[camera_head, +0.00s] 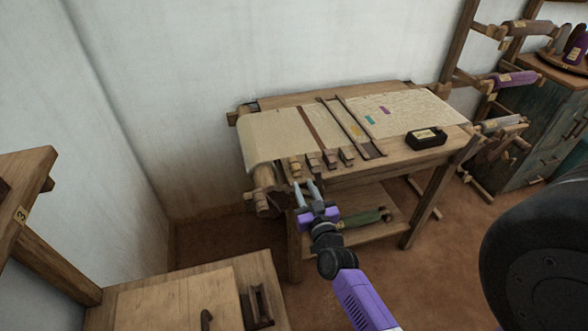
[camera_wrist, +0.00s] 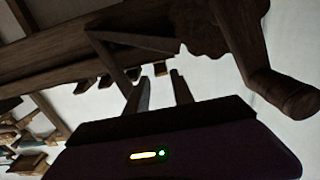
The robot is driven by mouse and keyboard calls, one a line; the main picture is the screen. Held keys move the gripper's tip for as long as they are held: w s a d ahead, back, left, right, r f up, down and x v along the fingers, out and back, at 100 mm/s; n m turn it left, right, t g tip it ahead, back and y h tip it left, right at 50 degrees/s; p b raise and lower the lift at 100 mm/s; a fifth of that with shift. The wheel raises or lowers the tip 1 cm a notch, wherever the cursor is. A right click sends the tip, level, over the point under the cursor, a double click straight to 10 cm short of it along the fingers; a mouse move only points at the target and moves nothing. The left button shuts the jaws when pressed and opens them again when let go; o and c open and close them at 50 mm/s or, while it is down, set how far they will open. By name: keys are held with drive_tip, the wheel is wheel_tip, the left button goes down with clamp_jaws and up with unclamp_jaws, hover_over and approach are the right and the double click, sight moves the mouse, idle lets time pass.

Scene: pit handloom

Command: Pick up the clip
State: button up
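I cannot tell for certain which thing is the clip. Several small wooden clip-like blocks stand in a row along the near edge of the loom; one of them (camera_head: 296,168) is at the left end, close to my fingers. My gripper (camera_head: 306,184) is just below and in front of this row, by the loom's near left corner. Its two fingers are apart with nothing visible between them. They also show apart in the wrist view (camera_wrist: 160,77), below dark wooden parts of the loom (camera_wrist: 90,45). Whether they touch any wood is unclear.
The loom table (camera_head: 395,158) carries cream cloth (camera_head: 275,135) and a black box-like holder (camera_head: 426,138). A green object (camera_head: 362,218) lies on its lower shelf. A wooden bench (camera_head: 180,300) is at the lower left. Spool racks (camera_head: 510,80) and a cabinet (camera_head: 530,130) stand at the right.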

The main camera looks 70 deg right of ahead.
sight(298, 172)
drive_tip(key=shift+x, duration=3.95)
drive_tip(key=shift+r, duration=0.25)
clamp_jaws()
